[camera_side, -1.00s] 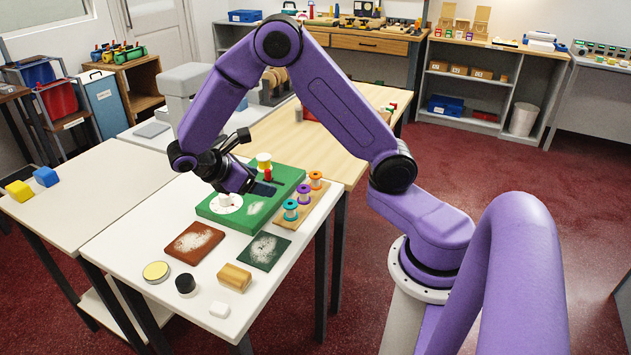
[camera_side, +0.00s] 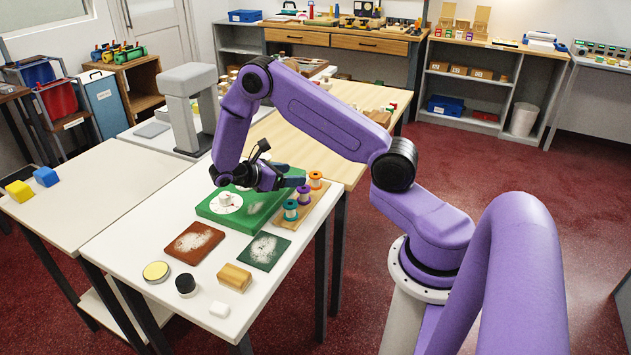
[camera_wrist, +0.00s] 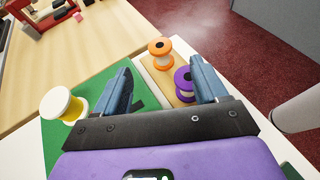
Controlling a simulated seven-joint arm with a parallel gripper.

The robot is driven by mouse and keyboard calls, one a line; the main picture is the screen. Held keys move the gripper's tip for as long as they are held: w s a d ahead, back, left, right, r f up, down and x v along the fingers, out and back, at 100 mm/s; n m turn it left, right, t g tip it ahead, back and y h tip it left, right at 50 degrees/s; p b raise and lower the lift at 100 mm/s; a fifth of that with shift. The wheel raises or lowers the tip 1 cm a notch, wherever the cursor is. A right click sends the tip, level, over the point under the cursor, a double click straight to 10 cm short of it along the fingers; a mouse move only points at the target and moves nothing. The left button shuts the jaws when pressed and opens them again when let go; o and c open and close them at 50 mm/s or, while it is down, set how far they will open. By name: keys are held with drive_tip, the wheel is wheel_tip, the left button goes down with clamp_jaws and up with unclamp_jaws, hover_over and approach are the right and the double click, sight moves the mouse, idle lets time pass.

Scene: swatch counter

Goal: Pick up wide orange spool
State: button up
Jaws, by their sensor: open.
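The orange spool (camera_side: 315,180) stands upright at the far end of a small wooden rack (camera_side: 318,199). In the wrist view the orange spool (camera_wrist: 160,57) shows ahead of and between the finger lines, with nothing touching it. My gripper (camera_side: 297,178) is at the spool row, to the left of the orange spool. In the wrist view my gripper (camera_wrist: 165,78) is open and empty. A purple spool (camera_wrist: 184,84) stands close beside the right finger. In the side view the purple spool (camera_side: 304,197) is partly covered by my gripper.
A teal spool (camera_side: 291,210) stands at the rack's near end. A green board (camera_side: 258,215) with a white disc (camera_side: 227,200) lies left of the rack. The table's right edge runs close beside the rack.

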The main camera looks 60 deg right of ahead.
sight(314, 175)
drive_tip(key=shift+x, duration=4.25)
drive_tip(key=shift+f, duration=0.1)
drive_tip(key=c, duration=1.1)
